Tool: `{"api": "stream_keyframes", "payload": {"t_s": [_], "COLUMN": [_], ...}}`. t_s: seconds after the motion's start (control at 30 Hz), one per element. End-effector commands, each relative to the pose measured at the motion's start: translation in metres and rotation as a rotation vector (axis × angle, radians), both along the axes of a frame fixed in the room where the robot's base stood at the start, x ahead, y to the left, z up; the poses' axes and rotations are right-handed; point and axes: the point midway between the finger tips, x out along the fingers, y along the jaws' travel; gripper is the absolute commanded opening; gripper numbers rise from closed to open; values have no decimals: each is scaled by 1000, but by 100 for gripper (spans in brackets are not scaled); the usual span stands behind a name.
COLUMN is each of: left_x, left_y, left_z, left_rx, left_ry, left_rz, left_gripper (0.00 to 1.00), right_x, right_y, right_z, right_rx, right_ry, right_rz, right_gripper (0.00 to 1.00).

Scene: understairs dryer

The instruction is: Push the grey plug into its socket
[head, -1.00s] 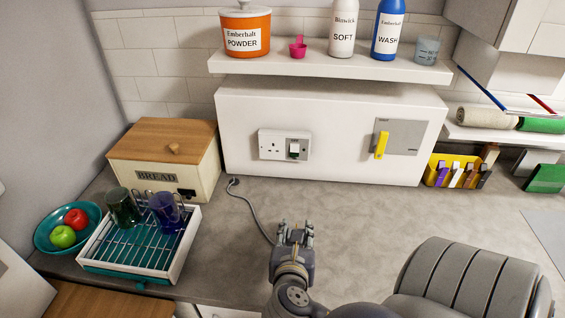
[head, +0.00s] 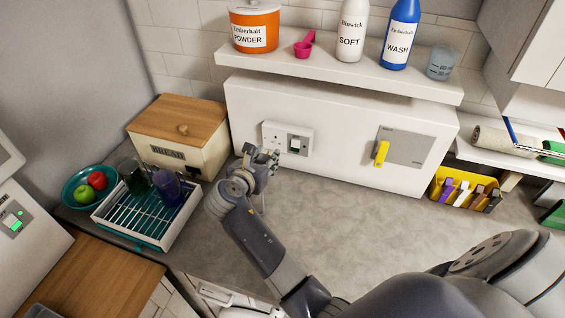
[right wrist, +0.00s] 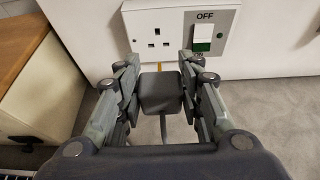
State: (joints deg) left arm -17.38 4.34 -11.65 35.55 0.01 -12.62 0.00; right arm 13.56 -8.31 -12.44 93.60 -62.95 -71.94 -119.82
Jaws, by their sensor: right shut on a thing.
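The grey plug (right wrist: 160,93) is held between the fingers of my right gripper (right wrist: 160,80), seen in the right wrist view. Its cord hangs below it. The white socket (right wrist: 157,35) is on the panel just beyond and above the plug; the socket's holes show uncovered, and the plug is apart from them. In the head view my right gripper (head: 262,158) is just below and left of the socket (head: 274,134), and hides the plug. A switch (right wrist: 203,38) marked OFF and ON sits right of the socket. My left gripper is not in view.
The bread bin (head: 178,137) stands close left of my right gripper, with a dish rack (head: 150,236) in front. A shelf (head: 340,72) with bottles overhangs the panel. A yellow-handled grey plate (head: 408,148) is to the right. The counter's middle is clear.

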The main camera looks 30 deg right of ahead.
Motion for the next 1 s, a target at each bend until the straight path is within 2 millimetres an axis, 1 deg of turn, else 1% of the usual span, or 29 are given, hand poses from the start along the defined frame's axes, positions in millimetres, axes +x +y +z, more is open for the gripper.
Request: {"api": "stream_keyframes", "payload": {"t_s": [0.03,0.1,0.33,0.47,0.57,0.73,1.0], "left_x": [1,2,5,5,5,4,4], "left_y": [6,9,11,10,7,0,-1], "left_z": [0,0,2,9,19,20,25], "left_rx": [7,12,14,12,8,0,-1], "left_ry": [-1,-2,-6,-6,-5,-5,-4], "left_rz": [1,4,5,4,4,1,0], "left_gripper": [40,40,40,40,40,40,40], "right_x": [1,0,0,0,0,12,28], "right_y": [0,0,0,0,-1,-13,-32], "right_z": [0,0,1,3,5,2,1], "right_rx": [0,0,0,-1,-2,-2,-2], "right_ry": [0,0,0,0,3,-1,0], "right_rz": [0,0,0,0,2,0,2], "right_gripper": [10,10,10,10,10,10,10]}}
